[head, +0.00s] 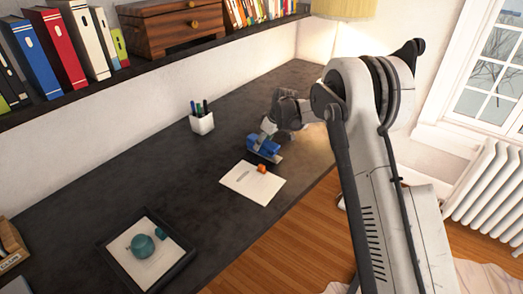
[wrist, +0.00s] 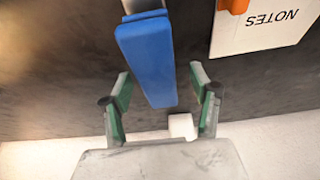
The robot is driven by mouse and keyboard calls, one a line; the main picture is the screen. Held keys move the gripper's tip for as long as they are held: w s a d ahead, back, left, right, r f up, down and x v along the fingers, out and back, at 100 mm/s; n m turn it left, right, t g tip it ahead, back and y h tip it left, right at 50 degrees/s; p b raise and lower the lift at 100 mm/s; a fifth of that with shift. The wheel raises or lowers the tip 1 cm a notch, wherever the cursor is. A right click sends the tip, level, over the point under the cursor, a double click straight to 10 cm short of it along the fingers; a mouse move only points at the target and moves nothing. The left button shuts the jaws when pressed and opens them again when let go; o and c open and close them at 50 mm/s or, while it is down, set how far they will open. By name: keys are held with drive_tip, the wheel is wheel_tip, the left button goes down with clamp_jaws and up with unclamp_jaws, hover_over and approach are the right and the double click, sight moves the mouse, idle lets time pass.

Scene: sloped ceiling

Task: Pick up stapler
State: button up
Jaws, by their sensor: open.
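The blue stapler (head: 263,146) lies on the dark desk, beside the far edge of a white notes sheet. In the wrist view the stapler (wrist: 147,58) is a long blue body with a metallic end at the top. My gripper (head: 268,127) is right at the stapler in the head view. In the wrist view my gripper (wrist: 161,90) is open, with one green-padded finger on each side of the stapler's lower end. The fingers look apart from the stapler; the height gap between them cannot be told.
The notes sheet (head: 250,185) carries an orange object (head: 262,168). A white pen cup (head: 202,123) stands near the wall. A dark tray (head: 176,271) holds a teal teapot-like object (head: 143,246). A shelf (head: 150,65) runs above the desk. Bare desk lies between.

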sight(262, 148)
drive_tip(key=shift+d+x, duration=0.15)
drive_tip(key=shift+x, duration=0.95)
drive_tip(key=shift+d+x, duration=0.15)
drive_tip(key=shift+x, duration=0.95)
drive_tip(key=shift+f, duration=0.15)
drive_tip(key=shift+c, duration=0.5)
clamp_jaws()
